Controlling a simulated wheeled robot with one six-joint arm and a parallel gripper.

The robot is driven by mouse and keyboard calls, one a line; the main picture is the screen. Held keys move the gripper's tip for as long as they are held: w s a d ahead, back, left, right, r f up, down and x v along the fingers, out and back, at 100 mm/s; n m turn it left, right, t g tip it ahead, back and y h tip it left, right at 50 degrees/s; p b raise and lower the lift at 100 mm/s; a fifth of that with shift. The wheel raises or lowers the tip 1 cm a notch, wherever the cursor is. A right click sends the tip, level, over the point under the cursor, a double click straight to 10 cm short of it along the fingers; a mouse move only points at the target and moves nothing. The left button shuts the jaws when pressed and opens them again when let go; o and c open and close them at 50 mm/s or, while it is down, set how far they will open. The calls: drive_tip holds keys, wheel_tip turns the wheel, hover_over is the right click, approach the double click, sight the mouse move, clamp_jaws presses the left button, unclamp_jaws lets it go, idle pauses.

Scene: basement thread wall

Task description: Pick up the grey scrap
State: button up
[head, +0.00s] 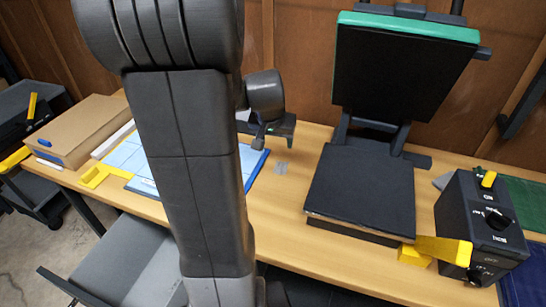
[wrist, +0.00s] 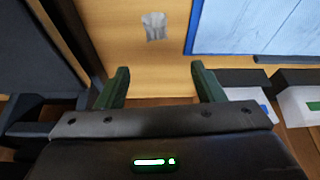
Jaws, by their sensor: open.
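The grey scrap (head: 281,168) is a small, flat, pale grey piece lying on the wooden table, between the blue-edged sheet and the black press. In the wrist view the scrap (wrist: 154,26) lies beyond the fingertips, near the top edge and roughly midway between them. My gripper (wrist: 160,72) is open, with its two green fingers apart and nothing between them. In the head view my gripper (head: 274,138) is behind the scrap, toward the wall, and apart from it. My arm hides part of the table and sheet.
The black press (head: 360,190), its lid raised, stands right of the scrap. The blue-edged sheet (head: 255,165) lies left, with a yellow tool (head: 97,176) at its left edge. A cardboard box (head: 80,130) and black control box (head: 480,225) stand farther out. Bare wood surrounds the scrap.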

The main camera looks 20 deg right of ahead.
hover_over(281, 165)
drive_tip(key=s+a, duration=0.1)
drive_tip(key=a, duration=0.1)
drive_tip(key=f, duration=0.7)
drive_tip(key=shift+s+d+f, duration=0.2)
drive_tip(key=x, duration=0.2)
drive_tip(key=s+x, duration=0.1)
drive_tip(key=x, duration=0.1)
drive_tip(key=shift+w+f, duration=0.1)
drive_tip(key=shift+f, duration=0.2)
drive_tip(key=shift+w+d+f, duration=0.2)
drive_tip(key=shift+f, duration=0.25)
drive_tip(key=c, duration=1.1)
